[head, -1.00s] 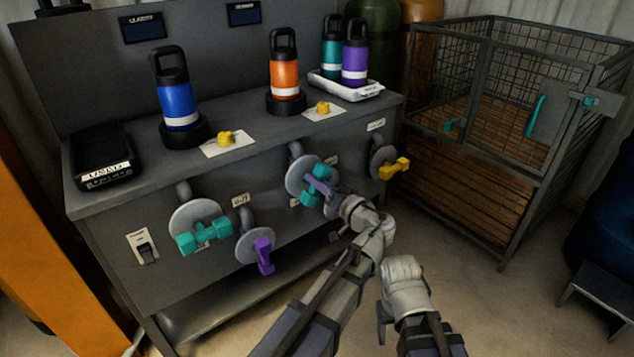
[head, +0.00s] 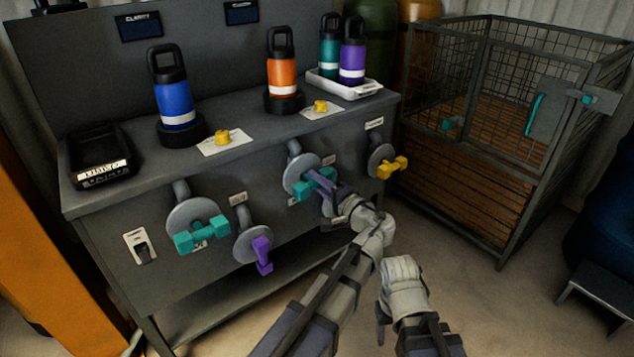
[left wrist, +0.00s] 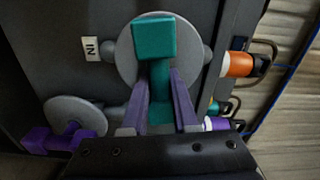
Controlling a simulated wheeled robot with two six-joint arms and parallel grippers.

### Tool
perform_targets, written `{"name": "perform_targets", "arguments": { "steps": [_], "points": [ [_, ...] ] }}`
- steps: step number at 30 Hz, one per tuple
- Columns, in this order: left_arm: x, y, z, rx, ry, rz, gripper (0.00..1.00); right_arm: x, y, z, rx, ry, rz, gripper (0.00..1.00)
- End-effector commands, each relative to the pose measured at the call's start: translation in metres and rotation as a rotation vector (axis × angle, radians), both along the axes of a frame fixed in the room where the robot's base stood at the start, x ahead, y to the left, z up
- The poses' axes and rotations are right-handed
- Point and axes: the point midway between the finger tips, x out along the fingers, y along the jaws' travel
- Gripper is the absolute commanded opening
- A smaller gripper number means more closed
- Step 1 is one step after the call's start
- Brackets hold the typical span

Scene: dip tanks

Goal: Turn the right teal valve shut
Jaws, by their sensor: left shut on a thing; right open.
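The right teal valve (head: 328,177) is on the bench front below the orange bottle, its bar handle nearly level with a slight tilt in the head view. My left gripper (head: 318,184) is shut on this handle. In the left wrist view, its two purple fingers lie on either side of the teal handle (left wrist: 155,45), in front of a grey disc. My right gripper (head: 381,314) is open and low in front of the bench, apart from everything; its fingers are mostly hidden by my wrist.
The left teal valve (head: 200,235) and a purple valve (head: 262,254) are to the left. A yellow valve (head: 391,167) is just right of my left gripper. Another purple valve (left wrist: 45,141) shows in the left wrist view. A wire cage (head: 470,190) stands right; floor between is clear.

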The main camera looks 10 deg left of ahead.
Motion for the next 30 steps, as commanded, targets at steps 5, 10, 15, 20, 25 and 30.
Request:
{"name": "perform_targets", "arguments": {
  "steps": [5,10,15,20,25,30],
  "points": [
    [-0.0001,-0.0005,-0.0016,0.049,0.066,0.000,0.00,0.0000,0.0000,-0.0012,0.000,0.000,0.000,0.57],
    [-0.0002,-0.0006,-0.0020,0.077,0.101,0.000,0.00,0.0000,0.0001,-0.0015,0.000,0.000,0.000,0.57],
    [-0.0002,-0.0006,-0.0022,0.089,0.118,0.000,0.00,0.0000,0.0000,-0.0017,0.000,0.000,0.000,0.57],
    [-0.0002,-0.0006,-0.0022,0.092,0.121,0.000,0.00,0.0000,0.0000,-0.0017,0.000,0.000,0.000,0.57],
    [-0.0002,-0.0006,-0.0023,0.091,0.122,-0.001,0.00,0.0000,0.0000,-0.0017,0.000,0.000,0.000,0.57],
    [-0.0002,-0.0006,-0.0022,0.091,0.120,-0.001,0.39,0.0000,0.0000,-0.0017,0.000,0.000,0.000,0.57]
  ]
}}
